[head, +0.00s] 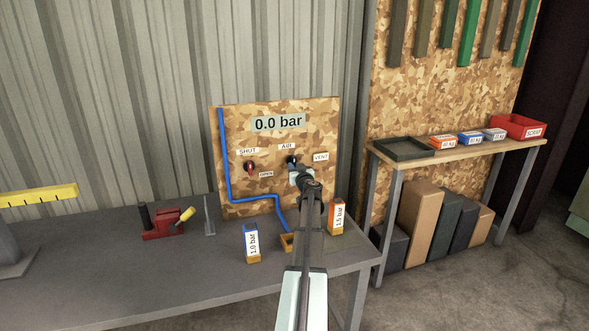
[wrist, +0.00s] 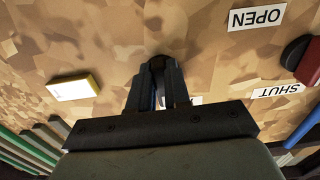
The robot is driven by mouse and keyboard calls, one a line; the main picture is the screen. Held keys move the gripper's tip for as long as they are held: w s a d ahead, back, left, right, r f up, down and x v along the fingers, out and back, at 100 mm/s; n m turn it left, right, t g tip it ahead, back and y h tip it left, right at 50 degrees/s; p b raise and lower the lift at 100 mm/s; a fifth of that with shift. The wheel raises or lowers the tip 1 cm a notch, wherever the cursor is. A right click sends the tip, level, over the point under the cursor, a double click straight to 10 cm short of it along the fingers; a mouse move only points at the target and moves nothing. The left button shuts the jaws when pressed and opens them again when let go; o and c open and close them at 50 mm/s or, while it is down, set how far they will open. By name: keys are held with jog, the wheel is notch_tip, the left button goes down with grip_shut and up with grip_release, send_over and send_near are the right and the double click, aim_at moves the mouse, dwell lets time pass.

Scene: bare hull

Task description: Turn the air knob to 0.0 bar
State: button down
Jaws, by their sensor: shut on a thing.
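The air knob (head: 291,160) is a small dark blue-black knob under the AIR label (head: 287,147) on the camouflage-patterned board (head: 318,112). The sign (head: 278,123) at the top of the board reads 0.0 bar. My gripper (head: 295,171) reaches the board from the front and is shut on the air knob, covering part of it. In the wrist view my gripper (wrist: 159,88) has its two fingers close together around the knob (wrist: 157,62); most of the knob is hidden between them, so its pointer cannot be read.
A red-handled valve (head: 250,168) with SHUT and OPEN labels is left of the knob; a VENT label (head: 321,157) is right. A blue hose (head: 224,150) runs down the board. Boxes marked 1.0 bar (head: 251,243) and 1.5 bar (head: 337,217) stand on the bench (head: 150,275).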

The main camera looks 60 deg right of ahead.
jog(key=shift+w+d+r, duration=0.15)
jog(key=shift+d+r, duration=0.05)
jog(key=shift+d, duration=0.05)
jog(key=c, duration=1.1)
grip_release()
jog(key=shift+a+f, duration=0.1)
jog(key=shift+a+f, duration=0.1)
jog(key=v, duration=1.4)
